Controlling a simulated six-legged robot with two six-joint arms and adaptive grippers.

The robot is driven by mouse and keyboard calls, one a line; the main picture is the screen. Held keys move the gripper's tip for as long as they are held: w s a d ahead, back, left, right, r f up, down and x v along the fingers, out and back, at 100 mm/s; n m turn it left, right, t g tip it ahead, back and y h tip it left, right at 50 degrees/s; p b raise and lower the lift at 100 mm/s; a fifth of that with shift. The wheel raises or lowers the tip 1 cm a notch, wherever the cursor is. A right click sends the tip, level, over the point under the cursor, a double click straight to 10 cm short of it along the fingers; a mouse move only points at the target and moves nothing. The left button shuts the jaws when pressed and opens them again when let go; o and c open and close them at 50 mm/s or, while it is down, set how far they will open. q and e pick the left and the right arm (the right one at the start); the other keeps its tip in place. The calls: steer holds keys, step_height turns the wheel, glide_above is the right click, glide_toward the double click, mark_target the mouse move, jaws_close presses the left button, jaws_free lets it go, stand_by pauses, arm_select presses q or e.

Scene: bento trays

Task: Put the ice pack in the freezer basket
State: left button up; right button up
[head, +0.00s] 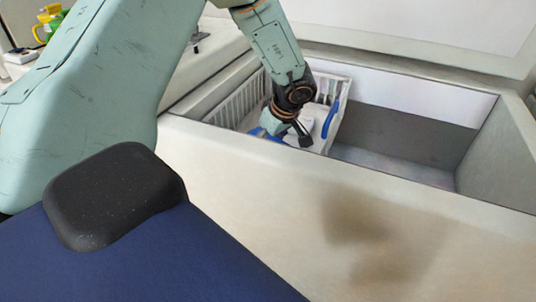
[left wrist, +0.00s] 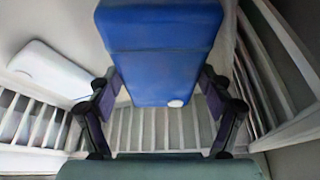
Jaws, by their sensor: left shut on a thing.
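The blue ice pack (left wrist: 158,62) with a small round white cap fills the upper middle of the left wrist view. My left gripper (left wrist: 162,100) is shut on it, with a finger on each side. In the head view my left gripper (head: 287,128) reaches down into the white slatted freezer basket (head: 236,104). A blue part of the ice pack (head: 262,133) shows beside the fingers there, and the rest is hidden. White basket slats (left wrist: 148,127) show below the pack in the wrist view. I cannot tell whether the pack touches the basket floor. My right gripper is not in view.
The basket has a blue handle (head: 331,119) on its right side. A white item (left wrist: 52,70) lies inside the basket. The freezer bay (head: 400,135) right of the basket looks empty. The freezer's front ledge (head: 330,200) lies between me and the opening.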

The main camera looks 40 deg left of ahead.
arm_select(q)
step_height(320, 180, down, 4)
steer(key=shift+a+r+b, duration=0.1)
steer(key=shift+r+b, duration=0.15)
steer(key=shift+b, duration=0.4)
steer(key=shift+w+f, duration=0.1)
steer(key=shift+f, duration=0.1)
steer(key=shift+r, duration=0.2)
steer(key=shift+f, duration=0.15)
steer(key=o, duration=1.7)
steer(key=shift+c, duration=0.2)
steer(key=p+v, duration=0.5)
steer(key=v, duration=0.7)
